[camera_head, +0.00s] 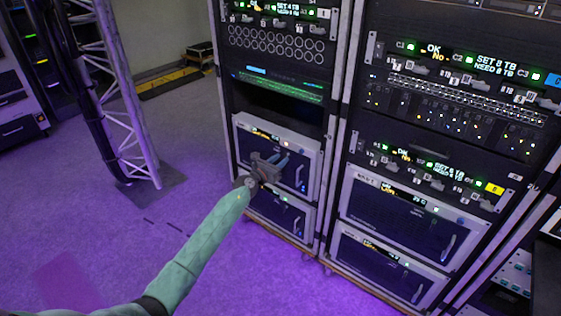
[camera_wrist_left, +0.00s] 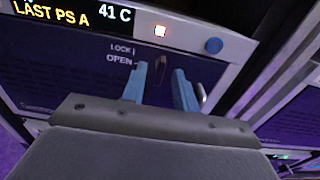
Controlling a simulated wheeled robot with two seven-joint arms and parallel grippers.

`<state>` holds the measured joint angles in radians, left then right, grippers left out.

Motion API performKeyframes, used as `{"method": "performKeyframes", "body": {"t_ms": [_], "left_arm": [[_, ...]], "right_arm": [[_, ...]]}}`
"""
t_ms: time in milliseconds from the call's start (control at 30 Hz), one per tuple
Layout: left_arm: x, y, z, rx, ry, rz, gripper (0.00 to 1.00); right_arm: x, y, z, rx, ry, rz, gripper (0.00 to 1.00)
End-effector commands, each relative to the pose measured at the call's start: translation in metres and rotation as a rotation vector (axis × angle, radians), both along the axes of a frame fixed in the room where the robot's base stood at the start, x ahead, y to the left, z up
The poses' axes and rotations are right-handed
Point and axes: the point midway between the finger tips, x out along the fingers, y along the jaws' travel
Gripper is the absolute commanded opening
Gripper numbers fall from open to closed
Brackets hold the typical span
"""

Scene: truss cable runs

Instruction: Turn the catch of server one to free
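My left gripper (camera_head: 279,160) is in front of the upper server (camera_head: 303,139) in the left rack; I cannot read which number that server bears. In the left wrist view its two blue fingers (camera_wrist_left: 161,72) stand apart. A small dark catch (camera_wrist_left: 159,63) shows between the fingertips, beside the printed words LOCK and OPEN (camera_wrist_left: 119,53). I cannot tell whether the fingers touch it, and its exact angle is unclear. A metal handle (camera_wrist_left: 201,92) is just right of the right finger. My right gripper is not in view.
Another server (camera_head: 282,212) sits below. A second rack (camera_head: 400,215) stands to the right.

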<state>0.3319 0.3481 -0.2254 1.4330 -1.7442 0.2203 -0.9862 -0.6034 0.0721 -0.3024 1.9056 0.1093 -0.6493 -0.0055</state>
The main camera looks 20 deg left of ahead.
Motion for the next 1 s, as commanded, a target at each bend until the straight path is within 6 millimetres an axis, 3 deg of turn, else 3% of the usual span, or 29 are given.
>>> {"method": "performKeyframes", "body": {"t_ms": [433, 600, 1000], "left_arm": [[0.008, -0.004, 0.000, -0.001, 0.001, 0.000, 0.29], [0.008, -0.004, 0.000, -0.001, 0.001, 0.000, 0.00], [0.008, -0.003, 0.001, -0.039, 0.015, 0.000, 0.00]], "right_arm": [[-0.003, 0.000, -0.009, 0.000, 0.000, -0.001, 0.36], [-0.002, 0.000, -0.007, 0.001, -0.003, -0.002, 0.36], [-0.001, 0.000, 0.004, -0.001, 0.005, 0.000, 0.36]]}}
